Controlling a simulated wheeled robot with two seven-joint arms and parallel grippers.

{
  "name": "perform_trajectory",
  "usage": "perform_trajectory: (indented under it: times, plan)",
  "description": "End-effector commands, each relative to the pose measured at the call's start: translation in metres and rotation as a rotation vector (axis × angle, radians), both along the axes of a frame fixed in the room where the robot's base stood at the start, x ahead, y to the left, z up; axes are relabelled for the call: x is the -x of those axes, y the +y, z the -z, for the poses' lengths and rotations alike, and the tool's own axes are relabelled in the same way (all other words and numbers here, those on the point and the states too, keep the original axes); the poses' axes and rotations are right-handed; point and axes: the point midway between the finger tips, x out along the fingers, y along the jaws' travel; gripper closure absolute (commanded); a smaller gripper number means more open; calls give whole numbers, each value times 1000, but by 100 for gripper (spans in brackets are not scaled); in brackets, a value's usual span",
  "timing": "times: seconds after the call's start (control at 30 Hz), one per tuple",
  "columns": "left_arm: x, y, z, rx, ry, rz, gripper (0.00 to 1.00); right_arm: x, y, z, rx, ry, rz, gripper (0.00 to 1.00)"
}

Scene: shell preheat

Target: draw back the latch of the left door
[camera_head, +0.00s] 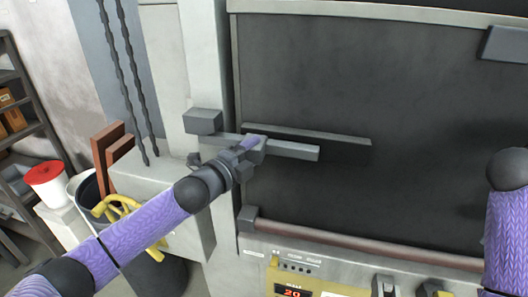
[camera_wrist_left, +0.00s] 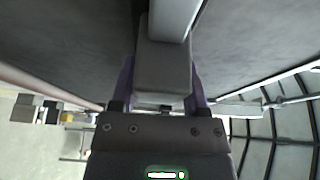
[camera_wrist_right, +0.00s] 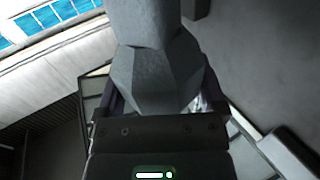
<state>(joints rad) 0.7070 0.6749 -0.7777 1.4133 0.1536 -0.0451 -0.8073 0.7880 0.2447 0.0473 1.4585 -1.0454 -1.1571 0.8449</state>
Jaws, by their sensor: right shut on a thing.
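The left door is the dark panel (camera_head: 420,110) in a pale frame. Its latch is a grey horizontal bar (camera_head: 295,151) low on the panel's left side, running past the door edge. My left gripper (camera_head: 250,146) is at the latch. In the left wrist view its fingers (camera_wrist_left: 163,85) straddle a grey block (camera_wrist_left: 163,65) of the latch; I cannot tell whether both press on it. My right gripper (camera_wrist_right: 160,95) is shut on a grey faceted piece (camera_wrist_right: 155,70). In the head view only part of the right arm shows, at the right edge.
A grey block (camera_head: 203,121) sits on the frame left of the latch. A reddish rail (camera_head: 340,239) runs below the door, above a yellow control panel (camera_head: 300,283). A dark bin (camera_head: 90,195), a red-lidded tub (camera_head: 45,178) and shelves (camera_head: 18,110) stand at left.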

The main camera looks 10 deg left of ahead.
Motion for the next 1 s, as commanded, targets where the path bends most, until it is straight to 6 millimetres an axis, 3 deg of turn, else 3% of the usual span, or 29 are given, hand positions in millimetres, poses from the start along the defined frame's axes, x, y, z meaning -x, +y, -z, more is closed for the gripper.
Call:
perform_trajectory:
  times: [0.03, 0.13, 0.17, 0.47, 0.8, 1.0]
  plan:
    - [0, 0, 1, -1, 2, 0, 76, 0, 0, -1, 1, -2, 0, 100]
    - [0, 0, 1, -1, 3, -1, 97, 0, 0, -1, 1, -2, 0, 100]
    - [0, 0, 1, -1, 3, -1, 100, 0, 0, -1, 1, -2, 0, 100]
    - [0, -3, 2, -1, 4, 1, 100, 0, 0, -1, 1, -2, 0, 100]
    - [2, -63, 2, 1, 5, 1, 100, 0, 0, -1, 1, -2, 0, 100]
    - [3, -70, 2, -1, 4, 0, 100, 0, 0, -1, 1, -2, 0, 100]
